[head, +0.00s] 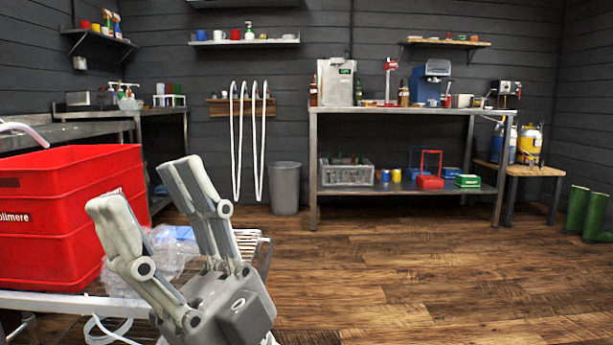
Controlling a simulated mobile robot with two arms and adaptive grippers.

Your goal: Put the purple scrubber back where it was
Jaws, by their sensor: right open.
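I cannot make out a purple scrubber anywhere in the head view. My right gripper (142,188) is in the near left foreground, open and empty, with its two grey fingers spread and pointing up and left. It shows in front of a red crate (70,215) and a clear plastic bag (160,262). My left gripper is not in view.
The red crate and bag are on a metal rack (60,301) at the left. A steel table (400,109) with equipment and a lower shelf stands at the back. A grey bin (285,188) stands beside it. Green boots (585,212) stand far right. The wooden floor (430,270) is clear.

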